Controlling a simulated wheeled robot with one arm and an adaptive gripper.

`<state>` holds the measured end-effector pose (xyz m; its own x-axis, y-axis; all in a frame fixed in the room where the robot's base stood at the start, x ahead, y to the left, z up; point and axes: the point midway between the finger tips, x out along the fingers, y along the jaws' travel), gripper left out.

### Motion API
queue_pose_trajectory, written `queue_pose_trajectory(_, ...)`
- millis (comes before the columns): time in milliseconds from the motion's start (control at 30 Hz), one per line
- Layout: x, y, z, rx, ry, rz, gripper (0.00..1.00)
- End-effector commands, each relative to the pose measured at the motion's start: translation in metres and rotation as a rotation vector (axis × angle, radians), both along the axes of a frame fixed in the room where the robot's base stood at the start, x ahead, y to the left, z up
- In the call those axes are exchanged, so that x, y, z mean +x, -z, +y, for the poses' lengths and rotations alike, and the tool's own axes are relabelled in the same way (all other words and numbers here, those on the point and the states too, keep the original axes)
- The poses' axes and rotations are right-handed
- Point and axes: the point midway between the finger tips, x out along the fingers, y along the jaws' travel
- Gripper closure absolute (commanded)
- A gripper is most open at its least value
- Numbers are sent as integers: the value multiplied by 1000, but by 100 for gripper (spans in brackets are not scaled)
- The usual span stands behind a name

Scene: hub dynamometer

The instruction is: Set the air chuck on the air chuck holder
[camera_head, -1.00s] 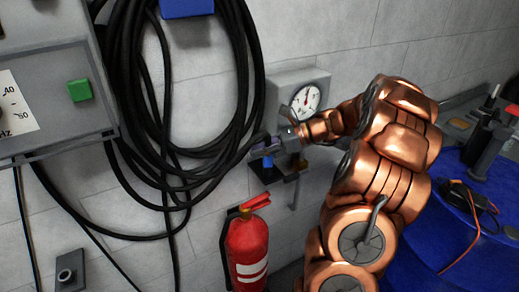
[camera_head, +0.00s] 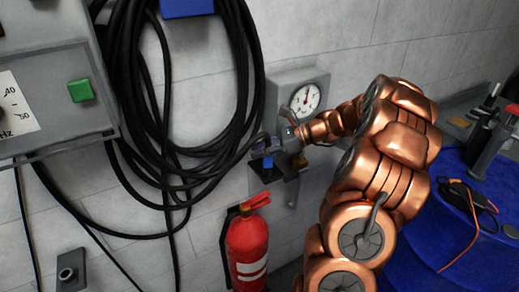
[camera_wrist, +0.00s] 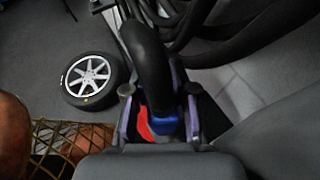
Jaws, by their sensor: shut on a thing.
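The air chuck shows as a blue part (camera_wrist: 163,124) at the end of a thick black hose (camera_wrist: 150,60) in the wrist view. My gripper (camera_wrist: 160,100) has a finger on each side of it and is shut on it. In the head view, my gripper (camera_head: 277,143) is in front of the wall below the gauge, with the blue part (camera_head: 267,162) just under it. The air chuck holder appears to be the dark bracket (camera_head: 257,170) on the wall there. My gripper partly hides it, and I cannot tell whether the chuck touches it.
A round gauge (camera_head: 305,99) on a grey wall box is just above my gripper. Coiled black hose (camera_head: 130,80) hangs at left. A red fire extinguisher (camera_head: 247,245) is below. A blue drum (camera_head: 460,230) is at right. A wheel (camera_wrist: 92,80) lies on the floor.

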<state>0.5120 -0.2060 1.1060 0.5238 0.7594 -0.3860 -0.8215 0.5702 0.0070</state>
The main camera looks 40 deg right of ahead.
Motion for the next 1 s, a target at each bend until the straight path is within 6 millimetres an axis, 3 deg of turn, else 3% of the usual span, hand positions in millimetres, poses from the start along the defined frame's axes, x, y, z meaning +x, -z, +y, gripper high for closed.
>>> queue_pose_trajectory(467, 0, 8, 0, 0, 0, 0, 100)
queue_pose_trajectory(500, 0, 8, 0, 0, 0, 0, 74)
queue_pose_trajectory(600, 0, 8, 0, 0, 0, 0, 64)
queue_pose_trajectory(1000, -2, 5, -4, -1, 0, 1, 64)
